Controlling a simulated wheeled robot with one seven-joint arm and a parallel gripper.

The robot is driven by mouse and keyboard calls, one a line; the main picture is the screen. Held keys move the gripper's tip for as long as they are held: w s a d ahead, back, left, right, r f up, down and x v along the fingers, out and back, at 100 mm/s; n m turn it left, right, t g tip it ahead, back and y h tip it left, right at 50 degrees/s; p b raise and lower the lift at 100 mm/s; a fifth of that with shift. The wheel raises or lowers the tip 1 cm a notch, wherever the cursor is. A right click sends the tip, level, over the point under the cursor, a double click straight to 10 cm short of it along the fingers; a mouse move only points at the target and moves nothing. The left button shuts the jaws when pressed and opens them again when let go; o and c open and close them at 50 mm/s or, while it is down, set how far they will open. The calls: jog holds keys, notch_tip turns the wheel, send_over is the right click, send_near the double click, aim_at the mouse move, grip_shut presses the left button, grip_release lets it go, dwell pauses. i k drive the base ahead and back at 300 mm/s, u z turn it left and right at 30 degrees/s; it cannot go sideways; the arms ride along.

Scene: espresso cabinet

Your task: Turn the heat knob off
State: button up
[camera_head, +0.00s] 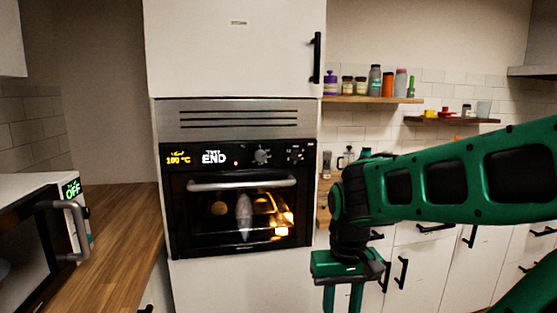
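A built-in oven (243,249) stands in a tall white cabinet. On its black control panel (216,170) there is a round grey knob (262,155), with a smaller set of markings to its right. Which knob is the heat knob cannot be told from labels. The display reads about 180 °C in yellow and "END" in white, with a small red light. The oven interior glows orange behind the glass. My green gripper (342,298) points down, right of and below the oven, apart from the knob. Its two fingers are spread with nothing visible between them; their tips are cut off.
The oven door handle (242,184) runs across below the panel. A microwave (50,235) showing "OFF" sits on the wooden counter (118,225) at left. A shelf (372,99) with jars is at right. The space before the oven front is clear.

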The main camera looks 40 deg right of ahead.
aim_at(260, 155)
jog(key=z, duration=1.3)
jog(key=k, duration=1.7)
jog(key=u, duration=0.45)
jog(key=i, duration=1.7)
